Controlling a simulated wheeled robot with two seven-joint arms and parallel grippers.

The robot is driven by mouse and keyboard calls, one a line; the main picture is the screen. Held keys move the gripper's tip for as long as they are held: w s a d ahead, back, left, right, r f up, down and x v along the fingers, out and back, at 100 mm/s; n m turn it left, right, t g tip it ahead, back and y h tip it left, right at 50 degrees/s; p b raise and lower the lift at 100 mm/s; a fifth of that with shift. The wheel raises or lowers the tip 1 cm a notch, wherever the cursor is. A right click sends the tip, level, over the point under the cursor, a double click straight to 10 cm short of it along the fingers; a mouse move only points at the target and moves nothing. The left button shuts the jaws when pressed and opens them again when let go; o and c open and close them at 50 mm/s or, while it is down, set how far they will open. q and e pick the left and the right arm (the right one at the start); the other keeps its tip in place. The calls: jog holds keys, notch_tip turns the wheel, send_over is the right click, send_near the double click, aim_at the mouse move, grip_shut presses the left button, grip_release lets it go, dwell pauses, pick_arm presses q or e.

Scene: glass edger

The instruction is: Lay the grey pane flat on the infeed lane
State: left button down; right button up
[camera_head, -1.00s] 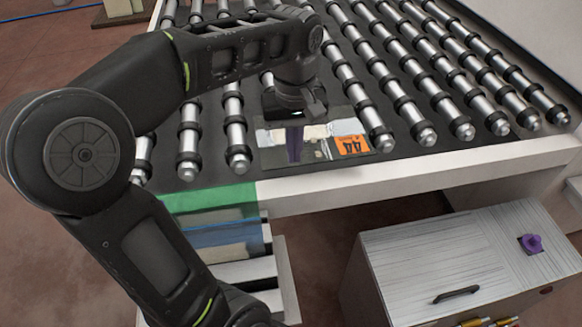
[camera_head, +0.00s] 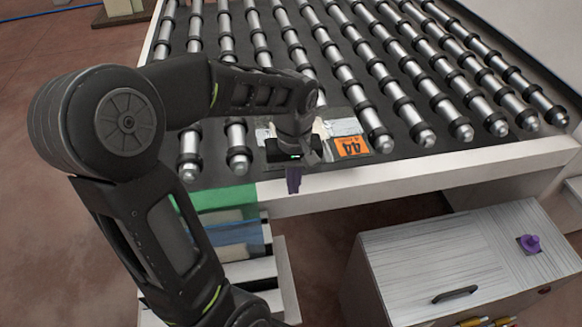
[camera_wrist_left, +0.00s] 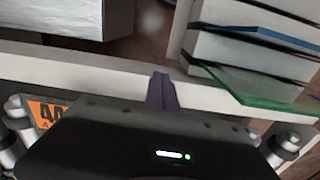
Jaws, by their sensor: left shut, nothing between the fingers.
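The grey pane (camera_head: 343,127) is a shiny rectangle at the near end of the infeed lane's rollers (camera_head: 236,140), close to the white front edge. It appears to lie flat, and my left arm hides part of it. An orange label marked 44 (camera_head: 352,146) shows at its right end; the label also shows in the left wrist view (camera_wrist_left: 46,113). My left gripper (camera_head: 293,184) has purple fingers, shut and empty, pointing down in front of the pane near the lane's edge. The fingers also show in the left wrist view (camera_wrist_left: 160,90). My right gripper is out of view.
A green pane (camera_head: 215,197) and a blue pane (camera_head: 230,233) stand in a slotted white rack (camera_head: 262,272) below the lane at front left. A grey cabinet (camera_head: 450,250) with a black handle and a purple knob (camera_head: 530,243) stands at front right. The rollers beyond are clear.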

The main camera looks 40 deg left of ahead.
pick_arm(q)
jog(key=w+a, duration=0.2)
jog(key=shift+w+a+r+p, duration=0.15)
jog(key=shift+a+r+p, duration=0.15)
jog(key=shift+p, duration=0.1)
jog(key=shift+w+a+f, duration=0.1)
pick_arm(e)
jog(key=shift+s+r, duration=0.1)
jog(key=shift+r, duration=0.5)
pick_arm(q)
jog(key=shift+w+a, duration=0.85)
jog(key=shift+a, duration=0.1)
